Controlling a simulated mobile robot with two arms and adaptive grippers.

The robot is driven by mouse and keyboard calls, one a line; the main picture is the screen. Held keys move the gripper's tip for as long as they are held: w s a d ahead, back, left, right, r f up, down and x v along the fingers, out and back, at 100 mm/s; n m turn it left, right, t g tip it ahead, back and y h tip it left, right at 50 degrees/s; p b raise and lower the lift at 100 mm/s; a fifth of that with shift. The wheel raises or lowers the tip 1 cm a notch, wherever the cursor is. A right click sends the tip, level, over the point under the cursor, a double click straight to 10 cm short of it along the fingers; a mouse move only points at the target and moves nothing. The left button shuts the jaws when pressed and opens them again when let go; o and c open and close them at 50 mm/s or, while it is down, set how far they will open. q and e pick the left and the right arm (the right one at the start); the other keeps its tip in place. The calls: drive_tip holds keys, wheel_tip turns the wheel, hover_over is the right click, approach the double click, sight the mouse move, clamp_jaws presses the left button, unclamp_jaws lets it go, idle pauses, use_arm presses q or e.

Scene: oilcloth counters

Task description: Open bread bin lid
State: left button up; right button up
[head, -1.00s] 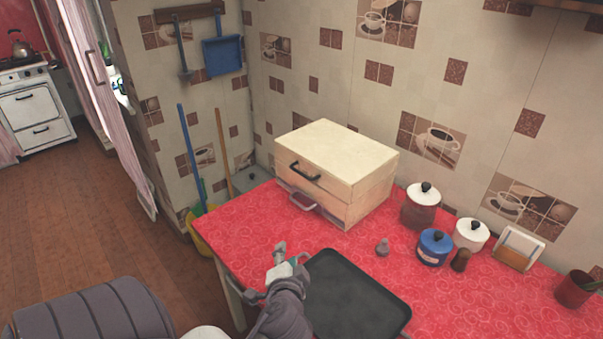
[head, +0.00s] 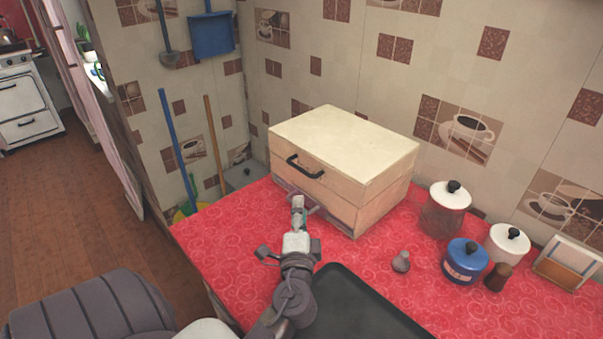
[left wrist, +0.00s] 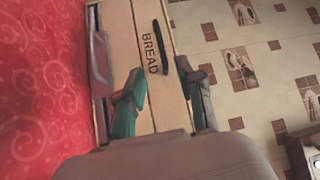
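The wooden bread bin (head: 350,150) stands on the red counter against the tiled wall, its pale lid down. A dark handle (head: 305,167) is on its upper front, and a lower handle lies partly behind my gripper. In the left wrist view the bin's front (left wrist: 132,60) reads BREAD, with the dark handle (left wrist: 162,45) ahead. My left gripper (head: 298,208) is in front of the bin's lower front. In the left wrist view its two teal-padded fingers (left wrist: 162,95) are spread apart with nothing held between them. My right gripper is not in view.
A black tray (head: 365,310) lies on the red counter (head: 235,235) close to my left arm. A small grey shaker (head: 401,262), a blue canister (head: 464,262) and other jars stand right of the bin. The counter's left part is clear.

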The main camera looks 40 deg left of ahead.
sight(301, 168)
use_arm(q)
drive_tip(key=p+x, duration=0.3)
drive_tip(key=x, duration=1)
drive_tip(key=shift+w+a+r, duration=0.1)
drive_tip(key=shift+w+a, duration=0.05)
drive_tip(key=shift+w, duration=0.05)
drive_tip(key=shift+w+a, duration=0.1)
drive_tip(key=shift+c, duration=0.6)
clamp_jaws()
